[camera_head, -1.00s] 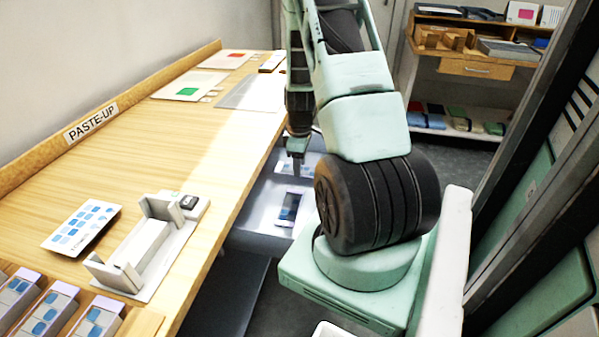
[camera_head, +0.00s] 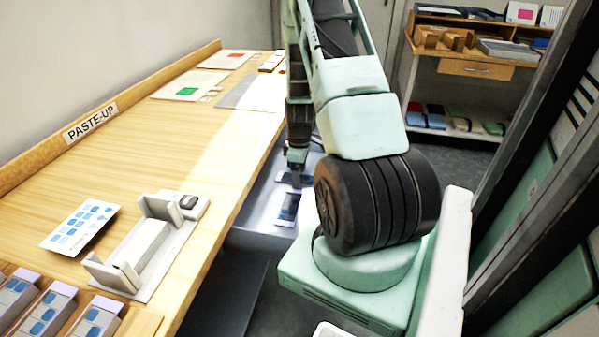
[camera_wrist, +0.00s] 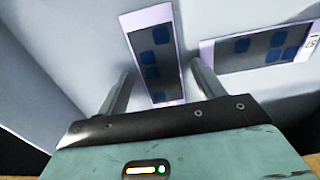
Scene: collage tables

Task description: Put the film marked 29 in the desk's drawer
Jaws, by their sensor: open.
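My gripper (camera_head: 296,178) reaches down beside the desk, over a grey open drawer (camera_head: 262,208) under the desk's right edge. In the wrist view, its two fingers (camera_wrist: 160,72) are open on either side of a lilac-edged film with blue patches (camera_wrist: 155,58). The near end of this film lies between the fingers; contact is not clear. In the head view a film (camera_head: 288,210) shows in the drawer below my gripper. No 29 is readable.
The wooden desk (camera_head: 150,150) carries a grey-white fixture (camera_head: 140,258), a card of blue patches (camera_head: 80,226) and several films (camera_head: 50,308) at the front left. Sheets lie at the far end. A second desk (camera_head: 478,68) with a shut drawer stands at the back right.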

